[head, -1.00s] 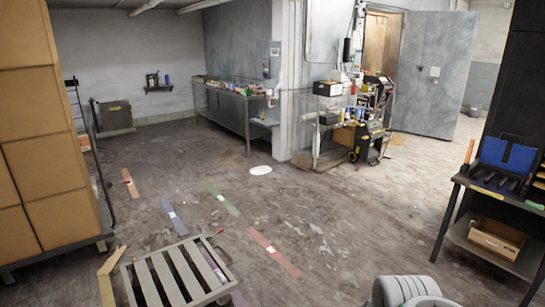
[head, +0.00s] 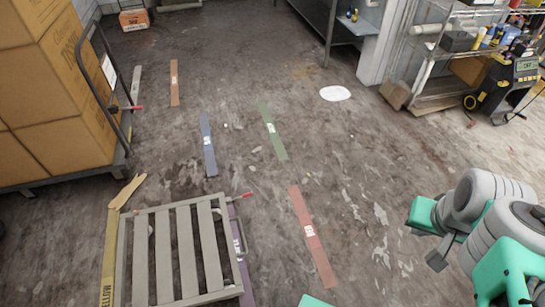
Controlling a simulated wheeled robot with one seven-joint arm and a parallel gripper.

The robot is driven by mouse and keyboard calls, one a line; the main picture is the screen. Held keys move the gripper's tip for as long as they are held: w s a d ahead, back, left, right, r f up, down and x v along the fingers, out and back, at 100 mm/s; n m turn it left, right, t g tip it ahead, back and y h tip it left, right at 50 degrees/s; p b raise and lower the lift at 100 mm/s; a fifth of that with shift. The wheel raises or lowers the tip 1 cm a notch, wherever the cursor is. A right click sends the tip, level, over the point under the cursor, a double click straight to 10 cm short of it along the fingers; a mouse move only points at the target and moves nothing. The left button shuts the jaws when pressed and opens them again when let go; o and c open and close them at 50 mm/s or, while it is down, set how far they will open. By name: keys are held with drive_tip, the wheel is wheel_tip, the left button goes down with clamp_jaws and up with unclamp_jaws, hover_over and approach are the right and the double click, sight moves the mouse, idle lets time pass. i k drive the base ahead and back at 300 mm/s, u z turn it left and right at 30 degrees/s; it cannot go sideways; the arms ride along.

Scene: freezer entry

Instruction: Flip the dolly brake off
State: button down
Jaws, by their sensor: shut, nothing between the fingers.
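The low dolly (head: 160,255) has a grey slatted deck and stands at the lower left in the head view. A small red-tipped lever (head: 241,196) sticks out at its far right corner, beside a curved metal bar. A second, flat cart (head: 65,180) with cardboard boxes stands at the left; it also has a red-tipped lever (head: 128,107) near its edge. My folded arm shows at the lower right. My gripper (head: 438,258) looks like the dark end there, shut and empty, well right of the dolly and apart from both levers. Its fingers are small and partly unclear.
Coloured tape strips lie on the floor, with a red one (head: 312,235) right of the dolly and a green one (head: 272,131) beyond it. A wire shelf (head: 440,85) and a yellow-black machine (head: 505,95) stand at the upper right.

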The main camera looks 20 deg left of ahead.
sight(248, 194)
drive_tip(key=i, duration=1.6)
drive_tip(key=u, duration=3.5)
drive_tip(key=i, duration=0.5)
drive_tip(key=u, duration=0.05)
